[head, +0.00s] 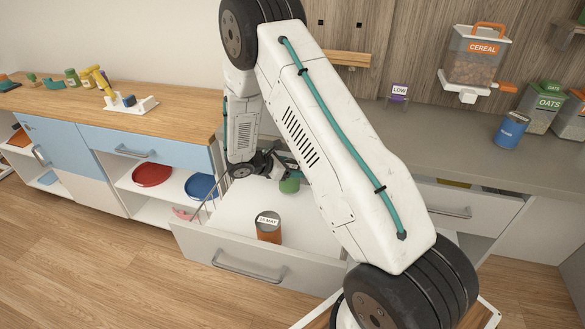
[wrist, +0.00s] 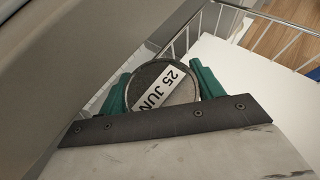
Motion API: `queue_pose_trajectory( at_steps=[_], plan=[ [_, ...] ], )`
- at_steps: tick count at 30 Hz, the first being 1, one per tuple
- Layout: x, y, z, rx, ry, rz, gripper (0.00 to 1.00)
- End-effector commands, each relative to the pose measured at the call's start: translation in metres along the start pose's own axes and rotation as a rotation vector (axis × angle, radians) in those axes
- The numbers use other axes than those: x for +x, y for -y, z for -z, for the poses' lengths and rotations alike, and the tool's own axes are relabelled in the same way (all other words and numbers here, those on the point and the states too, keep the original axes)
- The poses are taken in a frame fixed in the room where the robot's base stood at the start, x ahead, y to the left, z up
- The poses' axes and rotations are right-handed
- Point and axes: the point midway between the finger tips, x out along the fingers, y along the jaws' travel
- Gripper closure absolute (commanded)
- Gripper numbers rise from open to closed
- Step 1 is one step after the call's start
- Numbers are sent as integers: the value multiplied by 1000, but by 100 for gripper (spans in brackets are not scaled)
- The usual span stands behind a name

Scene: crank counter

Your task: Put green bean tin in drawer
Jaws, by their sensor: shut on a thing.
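A green tin (head: 289,185) is partly hidden by my arm in the head view, at the back of the open drawer (head: 238,254). In the wrist view the tin's round lid (wrist: 163,86) carries a white label reading "25 JUN". My gripper (wrist: 165,88) is shut on this tin, with a teal finger on each side of it. Whether the tin touches the drawer floor I cannot tell. An orange-brown tin (head: 268,228) labelled "15 MAY" stands upright in the drawer near its front.
A wire rail (head: 207,199) runs along the drawer's left side. The drawer floor left of the orange-brown tin is bare. A cereal dispenser (head: 476,57), a blue tin (head: 511,130) and oats containers (head: 542,108) are at the right.

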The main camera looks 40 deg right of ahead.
Motion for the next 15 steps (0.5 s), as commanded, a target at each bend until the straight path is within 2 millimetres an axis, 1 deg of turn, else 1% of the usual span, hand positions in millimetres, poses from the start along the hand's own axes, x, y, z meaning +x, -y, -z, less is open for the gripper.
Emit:
queue_pose_trajectory(
  at_steps=[7,15],
  plan=[
    [0,0,2,-1,1,0,72],
    [4,0,9,-2,1,0,72]
  ],
)
